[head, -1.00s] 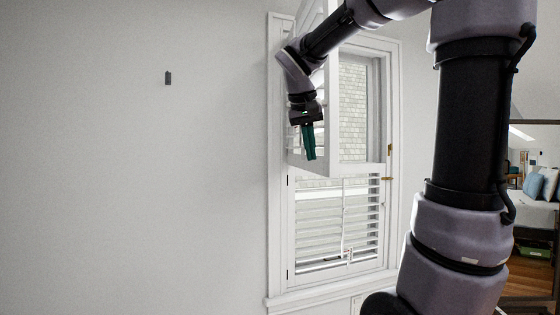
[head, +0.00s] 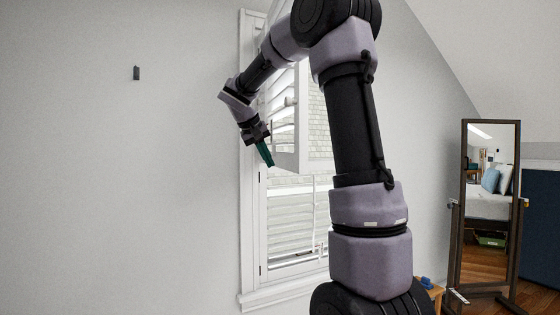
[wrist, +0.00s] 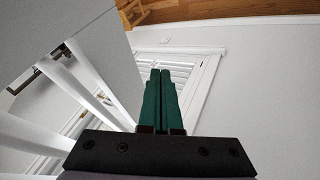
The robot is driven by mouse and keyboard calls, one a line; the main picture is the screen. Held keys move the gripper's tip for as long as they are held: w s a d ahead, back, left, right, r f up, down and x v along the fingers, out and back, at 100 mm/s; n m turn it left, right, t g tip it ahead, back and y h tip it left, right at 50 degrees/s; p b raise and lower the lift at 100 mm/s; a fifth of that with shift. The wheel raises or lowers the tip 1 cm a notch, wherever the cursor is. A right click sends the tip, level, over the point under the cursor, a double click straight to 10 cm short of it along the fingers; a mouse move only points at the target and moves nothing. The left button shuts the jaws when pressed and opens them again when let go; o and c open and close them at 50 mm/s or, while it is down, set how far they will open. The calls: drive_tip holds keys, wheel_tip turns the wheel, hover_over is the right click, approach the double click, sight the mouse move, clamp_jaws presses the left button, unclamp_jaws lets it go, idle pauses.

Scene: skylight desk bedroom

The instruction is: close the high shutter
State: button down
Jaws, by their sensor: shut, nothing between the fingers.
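The high shutter (head: 301,115) is a white louvred panel on the upper half of the window. It stands swung out into the room, with brick showing behind it; my arm hides part of it. In the wrist view, a white panel and slats (wrist: 105,85) show close on the left. My gripper (head: 266,154) has dark green fingers pointing down, just left of the panel's lower part. The fingers (wrist: 161,73) are together and empty in the wrist view. I cannot tell whether they touch the panel.
The low shutter (head: 290,222) lies closed in the white window frame (head: 247,200), partly behind my arm. The wall (head: 120,180) left of the window is bare except for a small dark fitting (head: 136,73). A standing mirror (head: 487,210) is at the right.

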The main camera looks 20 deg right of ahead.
drive_tip(key=shift+s+d, duration=0.2)
drive_tip(key=shift+d, duration=0.85)
drive_tip(key=shift+s+d, duration=0.2)
drive_tip(key=shift+d, duration=0.8)
